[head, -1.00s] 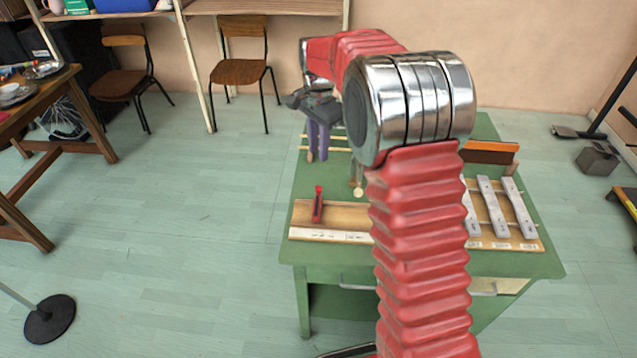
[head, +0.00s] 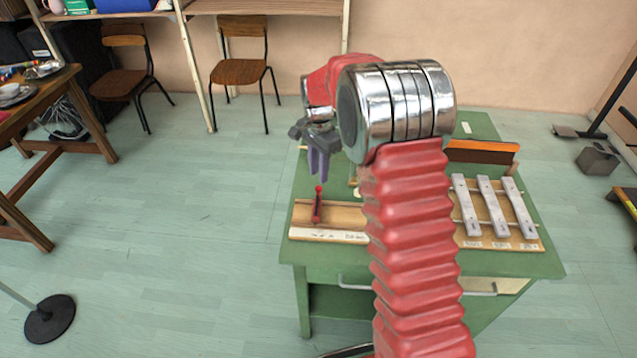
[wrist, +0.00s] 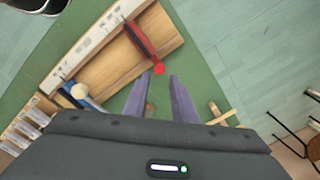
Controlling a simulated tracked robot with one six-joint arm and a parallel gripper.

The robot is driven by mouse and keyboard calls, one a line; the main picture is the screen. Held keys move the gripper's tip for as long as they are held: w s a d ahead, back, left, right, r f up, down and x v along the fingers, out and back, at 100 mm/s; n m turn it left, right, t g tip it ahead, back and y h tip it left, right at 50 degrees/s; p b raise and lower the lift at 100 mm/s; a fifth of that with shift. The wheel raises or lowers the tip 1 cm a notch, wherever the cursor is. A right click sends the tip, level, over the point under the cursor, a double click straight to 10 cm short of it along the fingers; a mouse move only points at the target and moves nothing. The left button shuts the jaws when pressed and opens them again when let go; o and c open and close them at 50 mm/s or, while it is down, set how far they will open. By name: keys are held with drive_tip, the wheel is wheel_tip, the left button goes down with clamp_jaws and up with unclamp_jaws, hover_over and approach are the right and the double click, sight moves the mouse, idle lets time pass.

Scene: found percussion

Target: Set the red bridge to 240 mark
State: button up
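The red bridge (head: 317,205) stands on a wooden board (head: 350,217) with a white marked strip along its front edge, near the board's left end. In the wrist view the red bridge (wrist: 141,40) lies across the board, with a round red knob at its near end. My gripper (head: 318,172) hangs above and just behind the bridge, fingers pointing down. In the wrist view its two purple fingers (wrist: 160,85) are apart with nothing between them, and the red knob is just beyond their tips. The marks on the strip are too small to read.
A blue piece with a pale ball (wrist: 78,91) sits farther along the board. Wooden sticks (wrist: 224,115) lie near my fingers.

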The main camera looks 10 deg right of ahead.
sight(319, 187)
drive_tip(key=shift+f, duration=2.75)
clamp_jaws()
